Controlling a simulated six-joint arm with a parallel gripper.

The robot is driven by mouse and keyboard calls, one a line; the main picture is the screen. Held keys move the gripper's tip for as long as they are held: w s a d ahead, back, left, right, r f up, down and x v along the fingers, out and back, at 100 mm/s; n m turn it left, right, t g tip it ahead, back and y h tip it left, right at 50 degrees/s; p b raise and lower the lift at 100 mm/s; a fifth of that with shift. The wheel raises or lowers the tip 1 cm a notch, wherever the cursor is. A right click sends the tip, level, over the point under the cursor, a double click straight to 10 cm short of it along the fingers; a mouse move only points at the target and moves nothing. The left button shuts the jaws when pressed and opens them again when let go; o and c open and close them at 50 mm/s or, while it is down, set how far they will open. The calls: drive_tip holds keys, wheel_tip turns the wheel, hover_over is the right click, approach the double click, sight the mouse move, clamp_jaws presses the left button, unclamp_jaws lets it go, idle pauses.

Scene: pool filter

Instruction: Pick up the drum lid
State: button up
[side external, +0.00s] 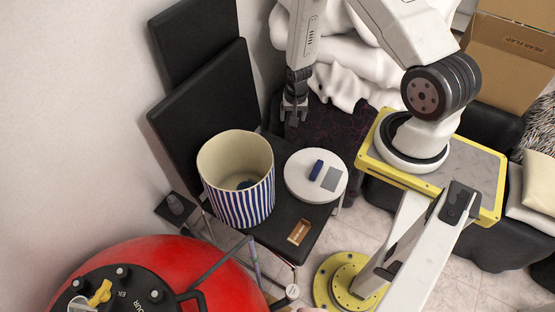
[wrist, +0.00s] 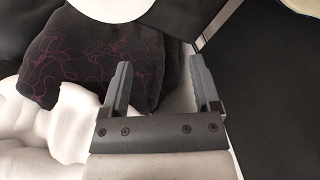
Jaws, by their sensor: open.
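The drum lid (side external: 300,184), a flat white disc with a dark blue grip piece and a grey rectangle on top, lies on a black seat (side external: 262,240) beside the blue-and-white striped drum (side external: 238,207). In the wrist view a pale rounded edge at the top, likely the lid (wrist: 115,8), is cut off by the frame. My gripper (side external: 294,121) hangs above and behind the lid, apart from it. Its two fingers (wrist: 157,72) are spread with nothing between them. The drum is open at the top, with something dark inside.
A small wooden box (side external: 299,232) lies at the seat's front edge. A red tank (side external: 170,262) stands at the front left. Black upright panels (side external: 207,98) stand behind the drum. White bulky cloth (side external: 343,62) and a dark patterned cloth (wrist: 85,52) are near my gripper.

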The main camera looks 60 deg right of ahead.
drive_tip(key=s+d+f+m, duration=0.25)
drive_tip(key=s+f, duration=0.25)
drive_tip(key=f, duration=0.4)
drive_tip(key=m, duration=0.3)
hover_over(317, 168)
drive_tip(key=shift+g, duration=0.4)
drive_tip(key=f, duration=0.8)
drive_tip(key=shift+s+f, duration=0.3)
drive_tip(key=shift+f, duration=0.05)
drive_tip(key=shift+f, duration=1.3)
drive_tip(key=shift+f, duration=0.1)
drive_tip(key=shift+w+f, duration=0.15)
drive_tip(key=shift+f, duration=1.1)
drive_tip(key=shift+w+f, duration=0.15)
drive_tip(key=shift+f, duration=1.1)
drive_tip(key=shift+f, duration=0.2)
clamp_jaws()
